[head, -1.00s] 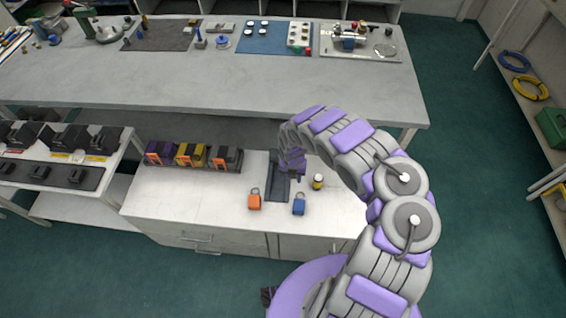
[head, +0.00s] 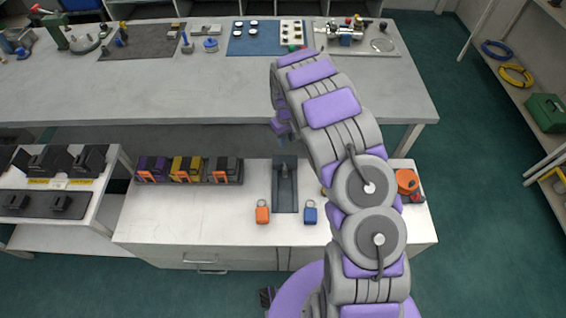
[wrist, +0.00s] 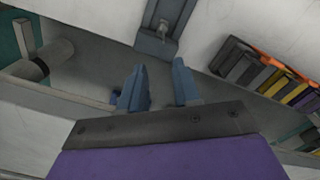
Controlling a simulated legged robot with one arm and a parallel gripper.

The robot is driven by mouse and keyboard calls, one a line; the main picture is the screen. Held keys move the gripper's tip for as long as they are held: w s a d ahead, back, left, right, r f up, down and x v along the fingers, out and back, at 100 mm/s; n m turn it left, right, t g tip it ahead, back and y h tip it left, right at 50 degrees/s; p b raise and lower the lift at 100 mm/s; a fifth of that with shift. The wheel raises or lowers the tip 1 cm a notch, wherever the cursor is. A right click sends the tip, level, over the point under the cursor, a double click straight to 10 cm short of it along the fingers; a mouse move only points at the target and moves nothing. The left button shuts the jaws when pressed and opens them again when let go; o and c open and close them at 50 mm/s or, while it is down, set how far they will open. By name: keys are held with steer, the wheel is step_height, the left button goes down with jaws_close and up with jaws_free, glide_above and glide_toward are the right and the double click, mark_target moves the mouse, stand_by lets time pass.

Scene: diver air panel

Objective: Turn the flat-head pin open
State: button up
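The flat-head pin itself is too small to make out. A metal valve assembly (head: 345,34) with red and black parts stands on a pale board (head: 390,58) at the back right of the far bench; it may be the air panel. My gripper (head: 281,123) is between the near cabinet and the far bench, partly hidden behind my arm. In the wrist view, my gripper (wrist: 160,88) has two blue-grey fingers spread apart with nothing between them. It is well short of the valve assembly, which is outside the wrist view.
A dark grey tray (head: 285,200) lies on the near cabinet top (head: 180,220); it also shows in the wrist view (wrist: 155,46). An orange padlock (head: 263,214) and a blue padlock (head: 310,214) stand beside it. Black, yellow and purple packs (head: 188,170) sit left. The far bench's front (head: 200,95) is clear.

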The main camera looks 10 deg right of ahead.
mark_target(284, 165)
steer(key=shift+m, duration=0.8)
step_height(284, 165, down, 17)
steer(key=b, duration=0.4)
steer(key=shift+w+r+b, duration=0.15)
steer(key=shift+b, duration=0.15)
steer(key=shift+a, duration=0.25)
steer(key=shift+c, duration=0.2)
steer(key=shift+d, duration=0.15)
jaws_close()
